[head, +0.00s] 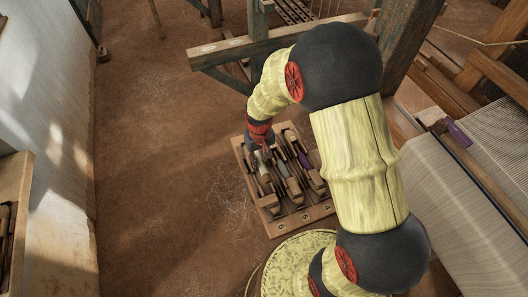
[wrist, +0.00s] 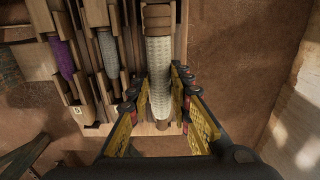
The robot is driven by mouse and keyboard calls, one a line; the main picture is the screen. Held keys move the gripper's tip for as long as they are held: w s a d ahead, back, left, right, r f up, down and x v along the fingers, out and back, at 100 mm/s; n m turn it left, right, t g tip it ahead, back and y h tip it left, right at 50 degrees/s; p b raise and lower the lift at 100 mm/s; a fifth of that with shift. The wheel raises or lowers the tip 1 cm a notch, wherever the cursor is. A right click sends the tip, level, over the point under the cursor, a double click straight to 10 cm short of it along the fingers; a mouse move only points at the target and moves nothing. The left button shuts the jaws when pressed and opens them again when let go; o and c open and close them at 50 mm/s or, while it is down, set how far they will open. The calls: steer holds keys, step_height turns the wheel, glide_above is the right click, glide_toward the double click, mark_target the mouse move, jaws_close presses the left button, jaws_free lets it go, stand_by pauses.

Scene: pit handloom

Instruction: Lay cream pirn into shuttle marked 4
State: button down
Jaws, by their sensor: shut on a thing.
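In the wrist view, a cream pirn (wrist: 159,58) with a ribbed brown head stands out between the fingertips of my gripper (wrist: 160,88). The fingers are shut on its sides, over the right side of the wooden tray. Whether the pirn touches anything below is unclear. To its left lies a shuttle with a pale pirn (wrist: 107,50), then a shuttle with a purple pirn (wrist: 62,55). In the head view, my gripper (head: 263,146) is over the far left part of the tray (head: 250,184). The number marks are too small to read surely, so I cannot tell which shuttle is 4.
The loom's wooden beam (head: 235,49) and post (head: 409,40) stand behind and right of the tray. White warp cloth (head: 490,190) lies at the right. A wooden bench (head: 12,190) stands along the left wall. The earth floor (head: 155,170) left of the tray is clear.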

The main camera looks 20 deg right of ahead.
steer(key=shift+f+b, duration=2.6)
steer(key=shift+f, duration=1.1)
steer(key=shift+s+f, duration=0.15)
steer(key=shift+s+f, duration=0.1)
steer(key=c, duration=1.5)
jaws_free()
steer(key=shift+f, duration=0.1)
steer(key=shift+c, duration=0.2)
steer(key=shift+r+p, duration=0.3)
steer(key=shift+r, duration=0.3)
steer(key=r+p, duration=0.5)
steer(key=r, duration=0.2)
steer(key=shift+w+r, duration=0.15)
steer(key=shift+w, duration=0.05)
